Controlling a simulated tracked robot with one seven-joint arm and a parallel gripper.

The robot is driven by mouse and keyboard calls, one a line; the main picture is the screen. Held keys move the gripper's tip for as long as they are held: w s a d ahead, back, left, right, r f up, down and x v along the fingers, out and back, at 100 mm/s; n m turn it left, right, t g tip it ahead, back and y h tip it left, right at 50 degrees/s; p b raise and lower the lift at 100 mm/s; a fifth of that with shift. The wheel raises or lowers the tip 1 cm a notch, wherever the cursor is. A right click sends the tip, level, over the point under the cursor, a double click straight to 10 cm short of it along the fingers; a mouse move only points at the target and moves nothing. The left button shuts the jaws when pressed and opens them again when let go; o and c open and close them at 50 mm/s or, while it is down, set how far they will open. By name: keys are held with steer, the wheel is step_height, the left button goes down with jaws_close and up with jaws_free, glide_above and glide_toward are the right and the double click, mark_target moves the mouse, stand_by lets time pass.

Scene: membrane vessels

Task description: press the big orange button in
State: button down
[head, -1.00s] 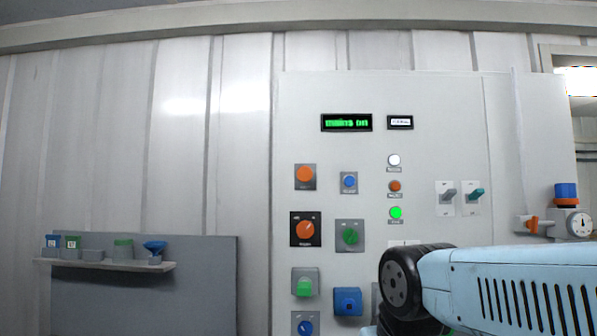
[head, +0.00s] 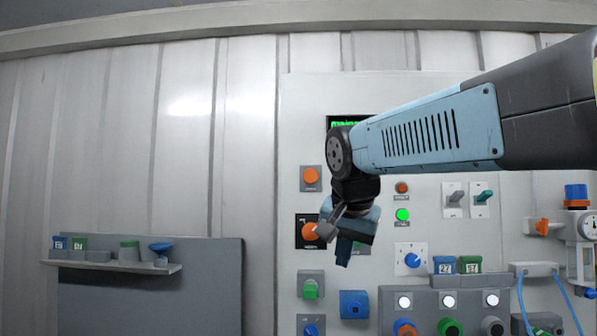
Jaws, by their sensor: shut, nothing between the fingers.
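A round orange button (head: 311,175) on a grey plate sits high at the left of the pale panel and is uncovered. Below it is an orange knob (head: 309,231) on a black plate with markings, partly hidden by my gripper. My gripper (head: 326,231) is shut and empty, its tip in front of that knob's right edge and below the orange button. I cannot tell whether it touches the knob. My arm comes in from the right and hides part of the panel.
A green lamp (head: 402,214), switches (head: 454,199) and a blue knob (head: 412,260) are to the right. A grey control box (head: 380,302) juts out below. A shelf (head: 110,266) with small items is at left. The wall (head: 240,130) left of the panel is clear.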

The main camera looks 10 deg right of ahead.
steer(key=w+a+r+m+t+h, duration=0.1)
steer(key=w+r+m, duration=0.6)
steer(key=r, duration=0.5)
steer(key=w+a+r+m+t, duration=0.1)
steer(key=w+r+m, duration=0.6)
steer(key=r, duration=0.5)
steer(key=shift+w+a+r+h, duration=0.3)
steer(key=shift+w+r+h, duration=0.1)
steer(key=shift+w, duration=0.15)
glide_toward(311, 174)
steer(key=shift+s+a+f+x, duration=0.1)
steer(key=shift+s+f+x, duration=0.05)
steer(key=shift+x, duration=1.05)
steer(key=shift+s+a+f+x, duration=0.1)
steer(key=shift+s+f+x, duration=0.1)
steer(key=shift+x, duration=1)
steer(key=shift+s+a+f+x, duration=0.1)
steer(key=shift+f+x, duration=0.05)
steer(key=shift+x, duration=1)
steer(key=shift+w+d, duration=0.3)
steer(key=shift+w, duration=0.5)
steer(key=shift+w+d+r+t, duration=0.1)
steer(key=shift+r+t, duration=0.05)
steer(key=shift+t, duration=0.15)
